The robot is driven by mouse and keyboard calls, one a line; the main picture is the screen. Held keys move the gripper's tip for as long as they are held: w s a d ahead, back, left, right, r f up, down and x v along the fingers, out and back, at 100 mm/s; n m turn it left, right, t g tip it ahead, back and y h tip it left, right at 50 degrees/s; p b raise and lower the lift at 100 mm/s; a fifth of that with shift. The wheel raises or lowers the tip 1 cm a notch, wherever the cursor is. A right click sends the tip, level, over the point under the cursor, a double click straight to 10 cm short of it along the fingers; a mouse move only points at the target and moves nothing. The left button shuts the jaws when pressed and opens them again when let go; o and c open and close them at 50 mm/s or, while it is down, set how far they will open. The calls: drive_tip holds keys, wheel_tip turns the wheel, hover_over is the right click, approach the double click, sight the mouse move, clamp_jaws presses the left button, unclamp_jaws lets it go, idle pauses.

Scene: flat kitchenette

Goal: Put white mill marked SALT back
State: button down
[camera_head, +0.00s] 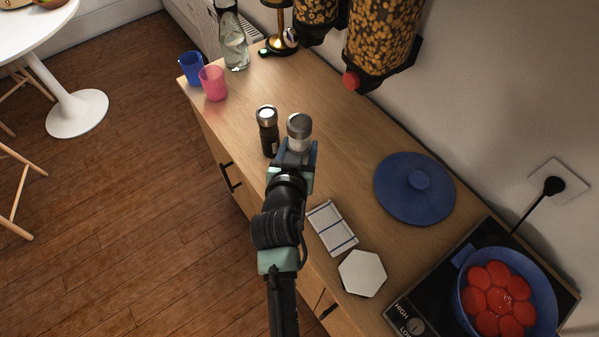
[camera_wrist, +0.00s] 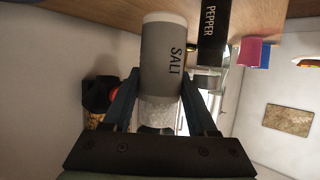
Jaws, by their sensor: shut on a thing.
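The mill marked SALT (camera_wrist: 162,55) is between the two fingers of my gripper (camera_wrist: 160,85), which is shut on it. In the wrist view the picture is upside down, and the mill shows a grey body, dark lettering and a clear section. In the head view the salt mill (camera_head: 299,126) has a silver cap, and my gripper (camera_head: 297,152) hides its lower part. The black mill marked PEPPER (camera_wrist: 213,30) is close beside it; in the head view this pepper mill (camera_head: 268,138) stands upright on the counter. I cannot tell whether the salt mill touches the counter.
The wooden counter (camera_head: 335,150) is bare to the right of the mills. A blue lid (camera_head: 405,200), striped cloth (camera_head: 332,228) and white hexagonal plate (camera_head: 362,273) lie nearer. A blue pot (camera_head: 465,258) sits on the hob. Pink (camera_head: 213,85) and blue (camera_head: 189,70) cups and a bottle (camera_head: 235,50) stand farther back.

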wheel_tip(320, 180, down, 7)
drive_tip(key=shift+r+b, duration=0.1)
drive_tip(key=shift+b, duration=0.35)
drive_tip(key=shift+f, duration=0.2)
drive_tip(key=shift+c, duration=1)
unclamp_jaws()
drive_tip(key=shift+r, duration=0.1)
